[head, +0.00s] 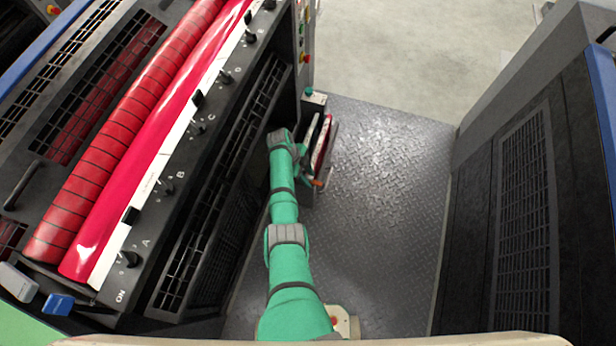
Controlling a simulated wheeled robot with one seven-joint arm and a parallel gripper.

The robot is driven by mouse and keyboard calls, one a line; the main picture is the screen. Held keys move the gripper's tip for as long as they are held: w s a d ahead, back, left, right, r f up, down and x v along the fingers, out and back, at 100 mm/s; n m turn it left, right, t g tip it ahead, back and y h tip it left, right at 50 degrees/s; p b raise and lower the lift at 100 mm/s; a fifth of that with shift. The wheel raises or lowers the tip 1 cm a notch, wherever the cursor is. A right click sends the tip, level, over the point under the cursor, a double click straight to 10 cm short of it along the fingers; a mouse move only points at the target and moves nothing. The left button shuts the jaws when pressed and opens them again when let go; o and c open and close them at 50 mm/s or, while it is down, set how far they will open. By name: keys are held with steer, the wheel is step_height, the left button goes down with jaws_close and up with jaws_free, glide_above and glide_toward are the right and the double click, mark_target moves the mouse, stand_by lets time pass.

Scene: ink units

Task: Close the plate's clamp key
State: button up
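The press unit at the left carries a red roller (130,125) and a glossy pink-red sheet or cylinder (165,130) beside it. A pale strip (165,150) runs along its edge. Several black keys stand in a row on the dark rail, by the letters A, B and C. They include one by A (130,258), one by B (166,187) and one by C (195,128). I cannot tell which is the plate's clamp key, nor how each is turned. My green arm reaches forward, right of the rail. Its end is folded small near the arm's far bend; the gripper's fingers cannot be made out.
A narrow holder with white and red pieces (322,145) stands just right of my arm's far end. The diamond-plate floor (385,200) is clear. A dark machine side with a grille (525,215) bounds the right. A blue block (58,304) lies at the lower left.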

steer(key=shift+f, duration=0.1)
jaws_close()
steer(key=shift+n, duration=0.3)
steer(key=n+t, duration=0.1)
steer(key=n, duration=0.2)
steer(key=shift+t, duration=0.3)
steer(key=n, duration=0.2)
steer(key=n+t, duration=0.1)
steer(key=n, duration=0.2)
steer(key=shift+t, duration=0.3)
steer(key=n+t+y, duration=0.1)
steer(key=n, duration=0.3)
steer(key=shift+d, duration=0.1)
steer(key=n+y, duration=0.1)
steer(key=n, duration=0.1)
steer(key=n+t, duration=0.1)
steer(key=n, duration=0.2)
steer(key=shift+y, duration=0.4)
steer(key=shift+n, duration=0.3)
